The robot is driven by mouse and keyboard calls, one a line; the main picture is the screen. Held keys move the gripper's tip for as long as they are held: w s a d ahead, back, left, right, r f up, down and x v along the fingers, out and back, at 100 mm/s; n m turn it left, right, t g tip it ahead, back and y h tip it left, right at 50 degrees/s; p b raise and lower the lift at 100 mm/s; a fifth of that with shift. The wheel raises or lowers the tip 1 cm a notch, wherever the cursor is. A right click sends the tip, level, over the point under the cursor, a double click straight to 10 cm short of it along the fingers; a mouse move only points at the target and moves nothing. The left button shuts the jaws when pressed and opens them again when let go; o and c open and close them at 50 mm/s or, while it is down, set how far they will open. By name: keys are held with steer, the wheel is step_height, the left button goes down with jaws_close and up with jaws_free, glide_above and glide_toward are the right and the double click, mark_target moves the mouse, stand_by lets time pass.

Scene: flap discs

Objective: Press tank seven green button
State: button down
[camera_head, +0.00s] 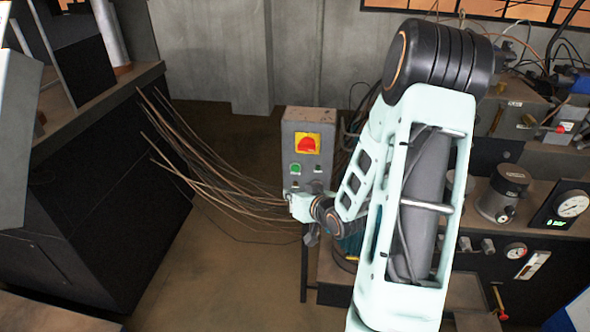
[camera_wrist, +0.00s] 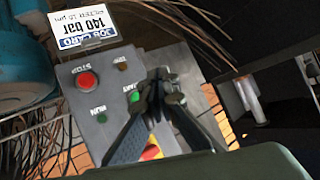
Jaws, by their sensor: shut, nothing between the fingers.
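A grey control box (camera_head: 308,148) stands on a post in the head view. Its face has a red switch on a yellow plate and a green button (camera_head: 295,169) below it on the left. The wrist view shows the box face (camera_wrist: 70,105) upside down. A green button (camera_wrist: 134,97) there has a label that seems to read START, close beside the fingers. My gripper (camera_wrist: 160,80) is shut and empty in front of the face; I cannot tell whether it touches. It shows small at the box's lower part (camera_head: 293,193). No "tank seven" marking is legible.
A red button (camera_wrist: 87,81) and another green one (camera_wrist: 101,117), labelled RUN, are on the same face. Thin rods (camera_head: 215,180) stick out left of the box. A dark cabinet (camera_head: 90,220) stands left, and a bench with a gauge (camera_head: 572,205) stands right.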

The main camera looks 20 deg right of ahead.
steer(key=shift+w+d+p, duration=0.2)
steer(key=shift+w+d, duration=0.55)
steer(key=shift+w, duration=0.35)
steer(key=shift+w+d+p, duration=0.25)
steer(key=shift+w+d, duration=0.55)
steer(key=shift+w, duration=0.3)
steer(key=shift+w+d+p, duration=0.2)
steer(key=shift+w+d, duration=0.55)
steer(key=shift+w, duration=0.35)
steer(key=shift+w, duration=0.15)
steer(key=shift+w+d, duration=0.2)
steer(key=shift+w, duration=0.05)
steer(key=shift+w+d, duration=0.3)
steer(key=shift+w, duration=0.1)
steer(key=shift+s+a, duration=0.5)
steer(key=shift+s, duration=0.25)
steer(key=shift+s+a+b, duration=0.4)
steer(key=shift+s+a, duration=0.35)
steer(key=shift+s, duration=0.3)
steer(key=shift+s+a+b, duration=0.35)
steer(key=shift+s+a, duration=0.35)
steer(key=shift+s, duration=0.35)
